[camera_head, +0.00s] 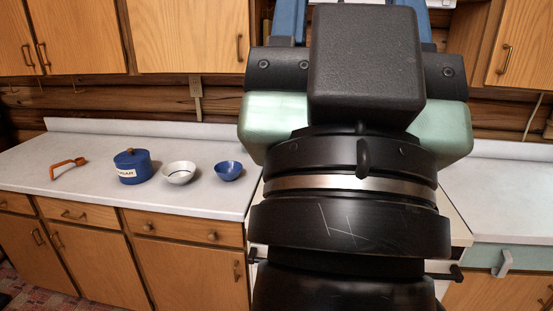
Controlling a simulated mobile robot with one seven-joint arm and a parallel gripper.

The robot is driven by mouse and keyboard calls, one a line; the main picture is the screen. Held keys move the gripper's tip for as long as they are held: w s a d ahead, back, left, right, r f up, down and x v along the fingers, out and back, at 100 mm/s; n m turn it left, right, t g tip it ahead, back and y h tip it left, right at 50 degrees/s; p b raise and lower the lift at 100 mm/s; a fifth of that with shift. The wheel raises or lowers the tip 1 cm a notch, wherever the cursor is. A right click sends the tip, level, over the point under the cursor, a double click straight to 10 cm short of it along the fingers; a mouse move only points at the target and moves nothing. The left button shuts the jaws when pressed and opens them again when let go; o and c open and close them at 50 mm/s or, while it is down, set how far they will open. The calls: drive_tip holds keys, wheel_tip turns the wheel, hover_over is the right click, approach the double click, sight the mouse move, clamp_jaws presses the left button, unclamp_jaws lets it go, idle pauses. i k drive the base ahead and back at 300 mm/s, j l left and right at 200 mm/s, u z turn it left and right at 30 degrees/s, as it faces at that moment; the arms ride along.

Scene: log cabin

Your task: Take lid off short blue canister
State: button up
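The short blue canister (134,172) stands upright on the white counter at the left. It has a white label on its front, with lettering too small to read fully. Its blue lid (131,156), with a small knob on top, sits on it. My gripper (362,22) is at the top centre, close to the camera and well to the right of the canister. Its two blue fingers stand wide apart, and it looks open. Their tips run out of the frame, and the dark wrist housing hides the space between them.
A white bowl (179,173) and a blue bowl (228,171) stand right of the canister. An orange-handled utensil (68,166) lies to its left. The counter (100,143) is clear behind the canister. Wooden wall cabinets (75,38) hang above. My arm hides the centre.

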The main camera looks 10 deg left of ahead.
sight(131, 157)
drive_tip(key=i+j+u, duration=0.1)
drive_tip(key=i+j, duration=1.95)
drive_tip(key=i, duration=0.25)
drive_tip(key=i+j, duration=0.25)
drive_tip(key=i, duration=0.2)
